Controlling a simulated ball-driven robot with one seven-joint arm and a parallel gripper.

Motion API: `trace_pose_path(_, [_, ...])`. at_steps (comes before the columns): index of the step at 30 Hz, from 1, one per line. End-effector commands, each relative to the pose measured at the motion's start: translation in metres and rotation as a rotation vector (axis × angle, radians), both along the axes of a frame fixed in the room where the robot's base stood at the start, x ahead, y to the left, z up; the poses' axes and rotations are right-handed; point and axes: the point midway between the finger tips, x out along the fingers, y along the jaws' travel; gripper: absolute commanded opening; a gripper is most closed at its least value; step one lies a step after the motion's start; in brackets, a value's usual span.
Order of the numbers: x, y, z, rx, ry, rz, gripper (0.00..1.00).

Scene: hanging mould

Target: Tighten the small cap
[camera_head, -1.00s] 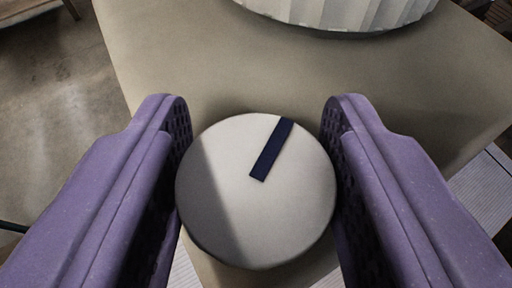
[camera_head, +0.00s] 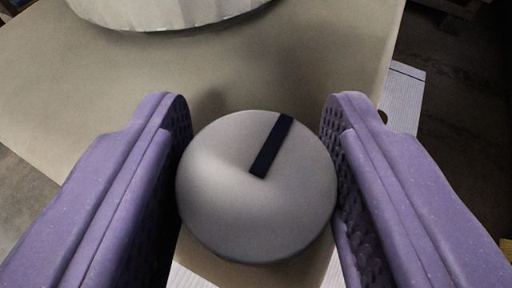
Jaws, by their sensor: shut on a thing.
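The small cap (camera_head: 228,205) is a round, pale grey disc with a dark blue bar mark running from near its centre to its upper right edge. It sits in the lower middle of the view. My gripper (camera_head: 257,180) has two purple, textured fingers, one on each side of the cap. The fingers are shut on the cap's left and right sides. The cap's underside and what it sits on are hidden.
A large white ribbed round thing (camera_head: 160,12) stands beyond the cap at the top left, partly out of view. A beige flat surface (camera_head: 300,65) lies under both, bare between them. A white ridged panel (camera_head: 405,95) shows past its right edge, with dark floor beyond.

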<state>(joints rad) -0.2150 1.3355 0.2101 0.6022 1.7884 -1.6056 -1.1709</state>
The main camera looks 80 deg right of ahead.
Motion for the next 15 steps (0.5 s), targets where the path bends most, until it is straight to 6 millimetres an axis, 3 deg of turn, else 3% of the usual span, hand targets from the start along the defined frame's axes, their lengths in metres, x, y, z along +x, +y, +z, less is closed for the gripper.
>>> trace_pose_path(12, [0.0002,-0.0003,0.0011,-0.001,-0.001,-0.006,0.18])
trace_pose_path(13, [0.0003,-0.0004,0.001,-0.001,-0.002,-0.006,0.53])
trace_pose_path(15, [0.0003,-0.0004,0.001,-0.001,-0.001,-0.006,0.7])
